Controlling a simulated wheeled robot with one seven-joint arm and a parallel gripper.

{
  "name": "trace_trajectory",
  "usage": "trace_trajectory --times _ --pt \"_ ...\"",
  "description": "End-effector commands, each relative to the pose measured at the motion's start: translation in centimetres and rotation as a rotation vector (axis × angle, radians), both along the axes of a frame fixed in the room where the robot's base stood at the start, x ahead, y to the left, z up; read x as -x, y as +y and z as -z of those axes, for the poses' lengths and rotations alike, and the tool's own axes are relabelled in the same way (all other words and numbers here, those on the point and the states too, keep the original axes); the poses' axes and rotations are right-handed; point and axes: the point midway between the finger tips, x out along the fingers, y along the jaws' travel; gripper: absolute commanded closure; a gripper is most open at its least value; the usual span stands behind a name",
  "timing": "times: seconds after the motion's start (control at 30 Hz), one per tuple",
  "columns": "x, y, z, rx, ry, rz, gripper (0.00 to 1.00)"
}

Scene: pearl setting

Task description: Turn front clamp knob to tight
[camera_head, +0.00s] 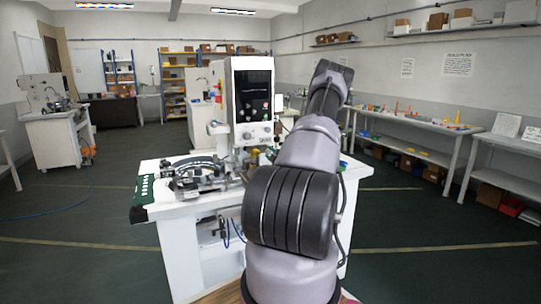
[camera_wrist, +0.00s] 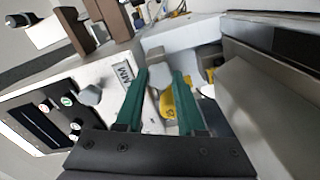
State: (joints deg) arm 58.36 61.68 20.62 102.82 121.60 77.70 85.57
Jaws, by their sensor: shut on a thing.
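My gripper (camera_wrist: 161,75) has two green fingers, seen in the wrist view over the machine. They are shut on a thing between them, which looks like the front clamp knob. A yellow part (camera_wrist: 168,104) and a pale rounded part show between the fingers. The knob's outline is partly covered by the fingers, and I cannot read its turn position. In the head view, my arm hides my gripper and the knob. The white machine (camera_head: 252,100) stands upright on the white workbench (camera_head: 190,208).
In the wrist view, a grey knob (camera_wrist: 88,95) and a panel with round buttons (camera_wrist: 66,101) lie left of the fingers. A large grey block (camera_wrist: 265,115) is close on the right. In the head view, a side table (camera_head: 425,124) holds small coloured items. Open floor surrounds the bench.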

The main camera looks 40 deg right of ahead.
Motion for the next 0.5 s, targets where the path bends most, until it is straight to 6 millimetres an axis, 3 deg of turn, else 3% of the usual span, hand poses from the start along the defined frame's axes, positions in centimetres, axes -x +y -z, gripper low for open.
trace_trajectory --times 0.5 --pt "0.16 -0.13 0.23 -0.473 -0.111 0.003 1.0"
